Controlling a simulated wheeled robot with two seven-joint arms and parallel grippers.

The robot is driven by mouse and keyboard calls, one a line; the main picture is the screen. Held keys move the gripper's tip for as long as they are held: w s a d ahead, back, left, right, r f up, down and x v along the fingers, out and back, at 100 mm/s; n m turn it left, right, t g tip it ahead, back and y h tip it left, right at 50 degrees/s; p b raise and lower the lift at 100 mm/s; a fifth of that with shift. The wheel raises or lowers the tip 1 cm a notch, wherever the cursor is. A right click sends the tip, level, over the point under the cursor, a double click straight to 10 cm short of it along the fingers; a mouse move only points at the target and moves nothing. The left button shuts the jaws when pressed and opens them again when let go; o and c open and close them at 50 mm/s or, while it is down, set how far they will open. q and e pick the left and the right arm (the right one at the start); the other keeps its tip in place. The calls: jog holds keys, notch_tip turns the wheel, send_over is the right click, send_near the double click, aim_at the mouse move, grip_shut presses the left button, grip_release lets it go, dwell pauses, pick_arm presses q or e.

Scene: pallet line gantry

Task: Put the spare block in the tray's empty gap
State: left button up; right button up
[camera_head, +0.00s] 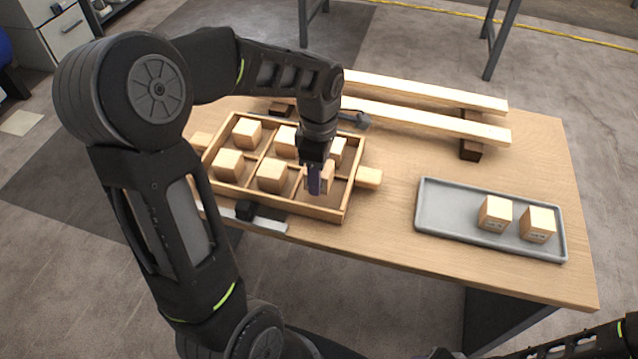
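The wooden tray (291,208) stands on the left half of the table and is divided into compartments. Pale wooden blocks sit in its back row and in the front left and front middle compartments. The front right compartment (322,199) is the one without a seated block. My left gripper (318,180) points down over this compartment, its fingers shut on a pale block (328,177). The block is low, at or just above the compartment; whether it touches the floor cannot be told. The gripper partly hides it. Part of my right arm shows at the bottom right, without its fingers.
A grey tray (432,219) at the right holds two labelled blocks (495,213) (538,224). Two long wooden rails (430,116) on dark supports run along the back.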

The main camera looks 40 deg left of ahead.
pick_arm(q)
jog(key=shift+f, duration=1.85)
jog(key=shift+f+b, duration=0.1)
jog(key=shift+b, duration=0.2)
jog(key=o, duration=1.1)
jog(key=shift+r, duration=0.35)
notch_tip(320, 180, up, 12)
jog(key=shift+f+p, duration=0.2)
jog(key=shift+p, duration=0.55)
